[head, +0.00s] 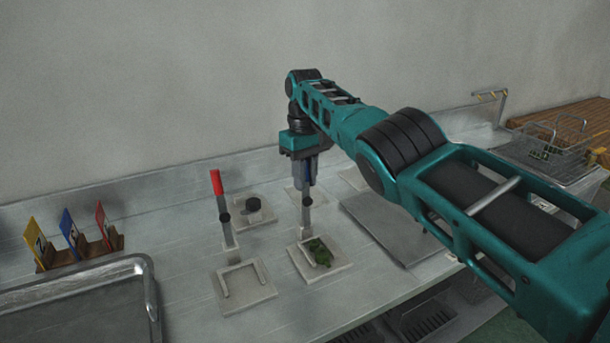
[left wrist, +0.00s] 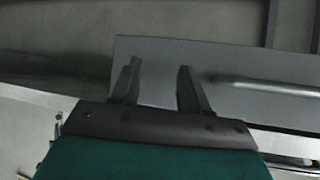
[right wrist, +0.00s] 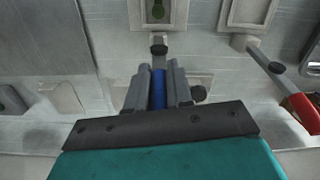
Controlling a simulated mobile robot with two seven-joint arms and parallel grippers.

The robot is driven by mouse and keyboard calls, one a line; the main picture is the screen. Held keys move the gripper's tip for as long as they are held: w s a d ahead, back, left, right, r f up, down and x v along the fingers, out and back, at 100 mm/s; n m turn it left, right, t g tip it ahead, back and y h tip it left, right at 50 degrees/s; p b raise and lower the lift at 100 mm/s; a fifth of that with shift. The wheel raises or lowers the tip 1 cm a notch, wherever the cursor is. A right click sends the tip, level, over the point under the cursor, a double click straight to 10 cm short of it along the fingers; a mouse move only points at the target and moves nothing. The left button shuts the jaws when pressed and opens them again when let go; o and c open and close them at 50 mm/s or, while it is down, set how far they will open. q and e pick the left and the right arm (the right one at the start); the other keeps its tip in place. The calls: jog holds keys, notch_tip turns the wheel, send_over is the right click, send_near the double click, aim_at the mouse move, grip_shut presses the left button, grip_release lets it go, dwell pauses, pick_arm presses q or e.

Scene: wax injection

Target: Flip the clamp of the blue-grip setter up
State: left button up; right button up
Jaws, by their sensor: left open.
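The blue-grip setter is a pale square base (head: 338,268) with a green piece (head: 318,252) on it and a metal lever (head: 306,216) standing roughly upright at its back edge. My right gripper (head: 306,180) reaches down over the lever's top. In the right wrist view, its two fingers (right wrist: 158,78) lie close along both sides of the blue grip (right wrist: 158,90), shut on it. The finger contact is partly hidden. My left gripper (left wrist: 158,75) is open and empty in the left wrist view; it is outside the head view.
A red-grip setter (head: 217,183) with an upright lever stands just left. A black cylinder (head: 253,206) sits on a plate behind. A metal tray (head: 85,300) and colored cards (head: 70,232) are at left; a wire basket (head: 550,145) is at right.

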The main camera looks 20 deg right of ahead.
jog(key=o, duration=0.4)
jog(key=shift+a+f, duration=0.1)
jog(key=shift+o, duration=0.2)
jog(key=r, duration=0.7)
jog(key=shift+w+r, duration=0.25)
jog(key=shift+c, duration=0.3)
